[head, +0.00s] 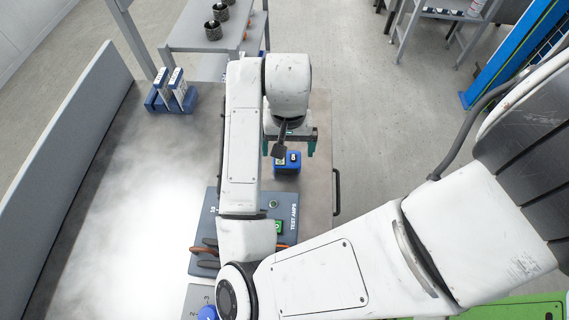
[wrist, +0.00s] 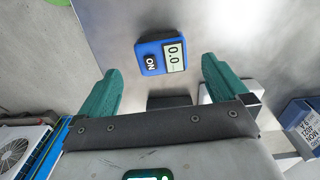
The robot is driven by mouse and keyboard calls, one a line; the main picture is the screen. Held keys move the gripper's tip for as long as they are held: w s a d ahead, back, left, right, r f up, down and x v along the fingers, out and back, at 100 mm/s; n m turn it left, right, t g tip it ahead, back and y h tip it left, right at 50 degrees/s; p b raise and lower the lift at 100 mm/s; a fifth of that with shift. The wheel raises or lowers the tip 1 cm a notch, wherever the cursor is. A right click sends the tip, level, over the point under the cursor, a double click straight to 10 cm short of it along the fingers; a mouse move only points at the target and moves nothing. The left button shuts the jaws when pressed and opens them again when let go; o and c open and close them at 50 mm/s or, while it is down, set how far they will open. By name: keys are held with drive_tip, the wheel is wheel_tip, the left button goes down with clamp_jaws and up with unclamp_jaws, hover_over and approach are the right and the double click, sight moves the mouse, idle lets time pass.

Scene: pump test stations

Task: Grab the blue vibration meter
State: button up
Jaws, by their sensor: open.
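The blue vibration meter (head: 288,163) is a small blue box lying on the metal table, right of the middle in the head view and partly hidden by my wrist. In the wrist view the meter (wrist: 160,54) shows a display reading 0.0 and a black ON button. My gripper (wrist: 160,85) is open, with one green finger to the left and one to the right, and nothing between them. The meter lies ahead of the fingertips, roughly centred between them, and is not held. In the head view my gripper (head: 290,148) is above the table near the meter.
A grey panel marked TEST AMPS (head: 290,235) with tools on it stands near the meter. A blue rack (head: 172,101) with white cards is at the table's back left. A grey divider (head: 65,165) edges the left side. The table's left middle is clear.

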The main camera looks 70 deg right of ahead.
sight(287, 158)
drive_tip(key=shift+w+d+f+p, duration=0.1)
drive_tip(key=shift+f+p, duration=0.05)
drive_tip(key=shift+f, duration=1.45)
drive_tip(key=shift+w+d+f+p, duration=0.1)
drive_tip(key=shift+f+p, duration=0.05)
drive_tip(key=shift+f, duration=1.4)
drive_tip(key=c, duration=1.2)
drive_tip(key=shift+r, duration=0.1)
drive_tip(key=shift+c, duration=0.2)
